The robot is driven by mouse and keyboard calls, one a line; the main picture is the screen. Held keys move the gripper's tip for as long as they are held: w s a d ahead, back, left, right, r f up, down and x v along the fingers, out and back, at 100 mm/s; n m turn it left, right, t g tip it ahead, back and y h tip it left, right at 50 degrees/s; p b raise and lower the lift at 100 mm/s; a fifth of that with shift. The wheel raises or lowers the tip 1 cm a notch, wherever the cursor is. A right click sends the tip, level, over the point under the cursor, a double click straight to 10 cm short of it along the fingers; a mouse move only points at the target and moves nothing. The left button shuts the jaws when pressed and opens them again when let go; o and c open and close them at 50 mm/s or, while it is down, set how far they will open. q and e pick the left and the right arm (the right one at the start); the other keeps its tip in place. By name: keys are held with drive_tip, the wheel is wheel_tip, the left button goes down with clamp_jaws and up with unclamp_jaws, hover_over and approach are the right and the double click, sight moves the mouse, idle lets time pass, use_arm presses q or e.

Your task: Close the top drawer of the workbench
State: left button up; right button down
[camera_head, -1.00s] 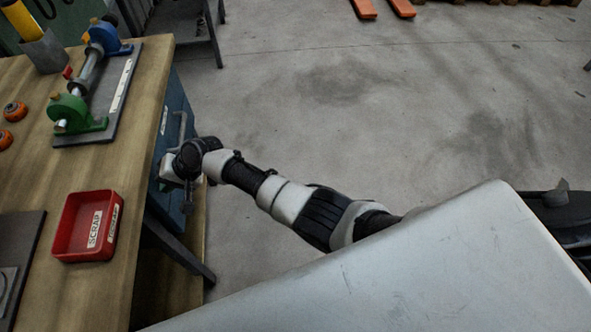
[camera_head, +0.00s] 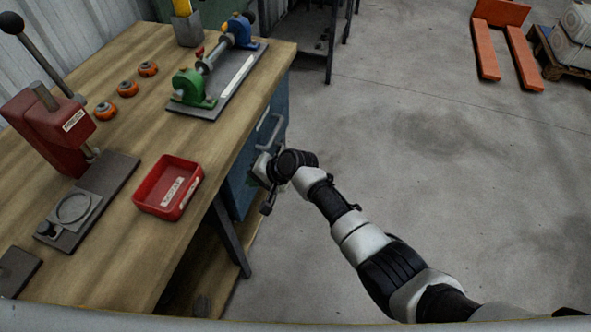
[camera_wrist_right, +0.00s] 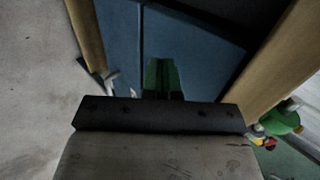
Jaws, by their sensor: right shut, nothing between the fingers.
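The wooden workbench (camera_head: 135,135) has a blue drawer front (camera_head: 238,185) under its right edge, with a pale bar handle (camera_head: 268,132). No open drawer interior shows; the front looks close to flush, but a small gap cannot be ruled out. My right gripper (camera_head: 257,170) is at the blue front, just below the handle in the picture. In the right wrist view its green fingertips (camera_wrist_right: 162,75) are together and empty, pointing at the blue front (camera_wrist_right: 185,40). Whether they touch it is unclear. My left gripper is out of view.
On the bench stand a red SCRAP tray (camera_head: 168,188), a red press (camera_head: 62,130), several orange rings (camera_head: 127,88) and a green-and-blue fixture (camera_head: 212,70). A dark bench leg (camera_head: 230,238) is below my gripper.

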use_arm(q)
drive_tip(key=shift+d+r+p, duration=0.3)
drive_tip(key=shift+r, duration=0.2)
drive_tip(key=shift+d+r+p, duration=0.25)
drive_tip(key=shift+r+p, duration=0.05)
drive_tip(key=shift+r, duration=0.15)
use_arm(e)
drive_tip(key=v, duration=1.1)
drive_tip(key=shift+d+f, duration=0.3)
drive_tip(key=shift+f, duration=0.05)
